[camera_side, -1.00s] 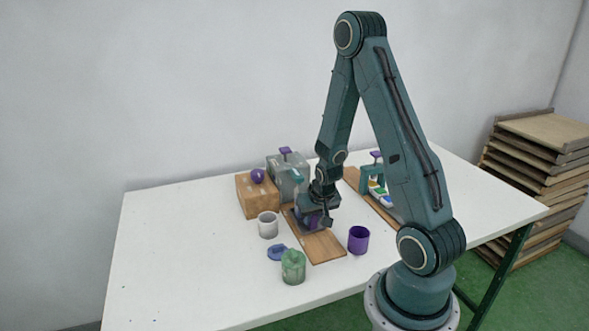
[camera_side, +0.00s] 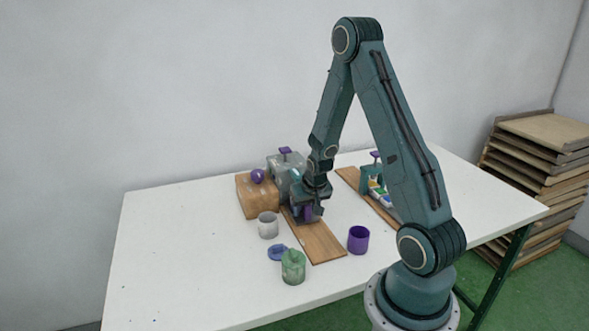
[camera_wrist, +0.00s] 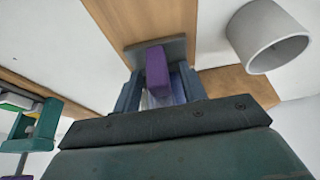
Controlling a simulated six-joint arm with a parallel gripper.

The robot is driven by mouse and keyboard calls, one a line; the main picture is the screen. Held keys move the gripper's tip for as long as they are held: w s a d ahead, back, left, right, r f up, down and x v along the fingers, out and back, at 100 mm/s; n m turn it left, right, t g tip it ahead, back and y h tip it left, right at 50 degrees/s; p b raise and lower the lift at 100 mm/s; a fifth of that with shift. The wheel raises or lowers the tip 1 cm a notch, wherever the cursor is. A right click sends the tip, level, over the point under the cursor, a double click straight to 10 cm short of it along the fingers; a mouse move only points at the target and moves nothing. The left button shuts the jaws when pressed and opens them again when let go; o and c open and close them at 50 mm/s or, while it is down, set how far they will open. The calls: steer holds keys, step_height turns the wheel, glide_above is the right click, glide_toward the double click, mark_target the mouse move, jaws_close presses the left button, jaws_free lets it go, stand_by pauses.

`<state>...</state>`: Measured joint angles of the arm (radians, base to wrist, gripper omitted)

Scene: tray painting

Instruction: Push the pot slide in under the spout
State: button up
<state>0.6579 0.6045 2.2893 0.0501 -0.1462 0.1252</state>
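The pot slide is a grey plate (camera_wrist: 175,47) with an upright purple handle (camera_wrist: 157,75), on a wooden board (camera_side: 318,243). My gripper (camera_side: 308,217) is low over the board's far end, close in front of the grey dispenser (camera_side: 288,172). In the wrist view my gripper (camera_wrist: 160,90) has one finger on each side of the handle, and they look closed on it. The side view shows only a bit of purple between the fingers. The spout and any pot on the slide are hidden behind my gripper.
A wooden block (camera_side: 258,196) with a purple ball (camera_side: 258,176) stands left of the dispenser. A white cup (camera_side: 268,225), blue lid (camera_side: 277,253), green jar (camera_side: 293,267) and purple cup (camera_side: 358,239) stand around the board. A second board (camera_side: 350,178) lies behind my arm.

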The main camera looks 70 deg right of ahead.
steer(key=shift+a+r, duration=0.1)
steer(key=v, duration=1.3)
steer(key=shift+r, duration=0.3)
steer(key=shift+s, duration=0.15)
stand_by(0.3)
steer(key=shift+a, duration=0.1)
steer(key=s+a+r+n+t+y, duration=0.15)
steer(key=a+r+n, duration=0.25)
steer(key=a+r, duration=0.75)
steer(key=s+a+r+n+y, duration=0.1)
steer(key=s+a+r+n, duration=0.2)
steer(key=s+a, duration=0.6)
steer(key=shift+a+r+n+t+y, duration=0.35)
steer(key=shift+a+n+t, duration=0.1)
steer(key=shift+a+n, duration=0.55)
